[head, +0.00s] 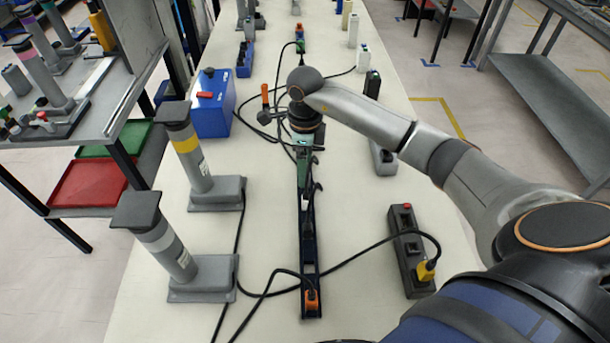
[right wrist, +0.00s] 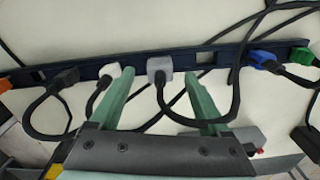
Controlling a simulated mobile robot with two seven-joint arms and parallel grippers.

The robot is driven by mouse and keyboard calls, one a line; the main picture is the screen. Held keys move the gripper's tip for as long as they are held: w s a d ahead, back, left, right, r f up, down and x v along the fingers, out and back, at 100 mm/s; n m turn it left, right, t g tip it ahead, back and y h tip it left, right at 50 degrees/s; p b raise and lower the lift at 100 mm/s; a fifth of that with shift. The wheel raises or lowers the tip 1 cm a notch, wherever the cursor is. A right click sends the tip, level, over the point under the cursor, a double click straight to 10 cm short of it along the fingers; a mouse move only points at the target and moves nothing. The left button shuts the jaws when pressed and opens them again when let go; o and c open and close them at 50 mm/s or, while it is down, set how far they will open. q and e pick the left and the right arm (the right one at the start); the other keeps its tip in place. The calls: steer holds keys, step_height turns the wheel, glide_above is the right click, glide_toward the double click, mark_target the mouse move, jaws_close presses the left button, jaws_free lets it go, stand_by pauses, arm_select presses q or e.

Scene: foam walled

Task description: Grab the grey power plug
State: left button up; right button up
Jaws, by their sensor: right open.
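The grey power plug (right wrist: 160,68) sits at the dark rail (right wrist: 215,55) in the right wrist view, with a black cable looping down from it. My right gripper (right wrist: 159,76) has green fingers, open, with one tip on each side of the grey plug; I see no clear contact. In the head view my right gripper (head: 306,178) is over the far part of the long dark rail (head: 309,262), and I cannot make out the grey plug there. My left gripper is not in view.
Along the rail are a white plug (right wrist: 110,75), black plug (right wrist: 66,77), blue plug (right wrist: 262,57) and green plug (right wrist: 303,57). An orange plug (head: 311,299) is at the near end. Loose cables cross the table. Grey posts (head: 160,240) stand left, a power strip (head: 408,255) right.

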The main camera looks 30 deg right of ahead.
jaws_close()
stand_by(0.6)
